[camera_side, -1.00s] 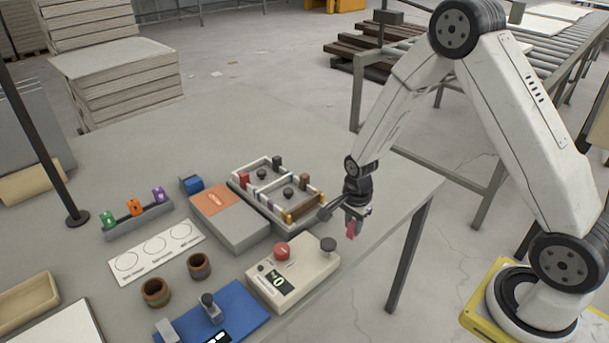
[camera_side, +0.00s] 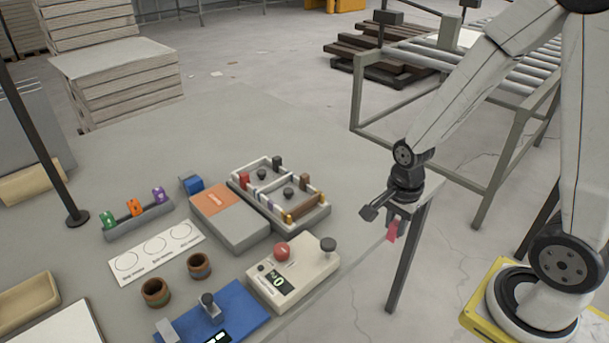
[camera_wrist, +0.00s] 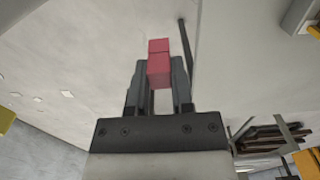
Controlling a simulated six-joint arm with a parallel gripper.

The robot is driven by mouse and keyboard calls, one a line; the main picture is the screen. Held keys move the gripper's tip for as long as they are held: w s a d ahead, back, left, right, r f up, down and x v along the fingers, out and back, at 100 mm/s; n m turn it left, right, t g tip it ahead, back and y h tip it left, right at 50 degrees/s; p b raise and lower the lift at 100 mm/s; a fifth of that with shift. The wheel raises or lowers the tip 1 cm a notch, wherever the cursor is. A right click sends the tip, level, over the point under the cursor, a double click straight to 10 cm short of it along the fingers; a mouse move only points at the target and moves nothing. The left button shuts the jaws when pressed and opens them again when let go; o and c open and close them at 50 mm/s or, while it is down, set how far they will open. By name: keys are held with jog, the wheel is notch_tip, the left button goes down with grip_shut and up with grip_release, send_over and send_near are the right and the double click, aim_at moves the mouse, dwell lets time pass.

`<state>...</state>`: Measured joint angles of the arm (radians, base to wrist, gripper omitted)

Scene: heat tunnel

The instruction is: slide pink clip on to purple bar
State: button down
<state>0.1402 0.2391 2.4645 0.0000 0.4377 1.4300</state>
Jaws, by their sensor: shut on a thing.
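A small pink clip (camera_side: 392,232) is between the fingers of my gripper (camera_side: 397,225), which is shut on it. In the wrist view the pink clip (camera_wrist: 159,62) sticks out past the fingertips of my gripper (camera_wrist: 159,75). They hang in the air at or past the table's right edge. The white-framed fixture (camera_side: 325,213) stands on the table to the left of my gripper.
A beige box with a red button (camera_side: 318,276) lies between the fixture and the table's near edge. A grey box with an orange top (camera_side: 245,232) sits left of the fixture. A rack (camera_side: 140,220) holds green, orange and purple pieces. Floor is open beyond the table edge.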

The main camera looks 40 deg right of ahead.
jog(key=shift+s+a+r, duration=0.1)
jog(key=shift+s+r, duration=0.2)
jog(key=shift+s, duration=0.35)
jog(key=shift+s+r, duration=0.3)
jog(key=shift+s, duration=0.35)
jog(key=shift+w, duration=0.1)
jog(key=w+a, duration=0.4)
jog(key=w, duration=1.3)
jog(key=w+a+r, duration=0.1)
jog(key=w+a, duration=0.3)
jog(key=w, duration=1.2)
jog(key=shift+w+r, duration=0.15)
jog(key=shift+w, duration=0.2)
jog(key=shift+a, duration=0.1)
jog(key=shift+f, duration=2.9)
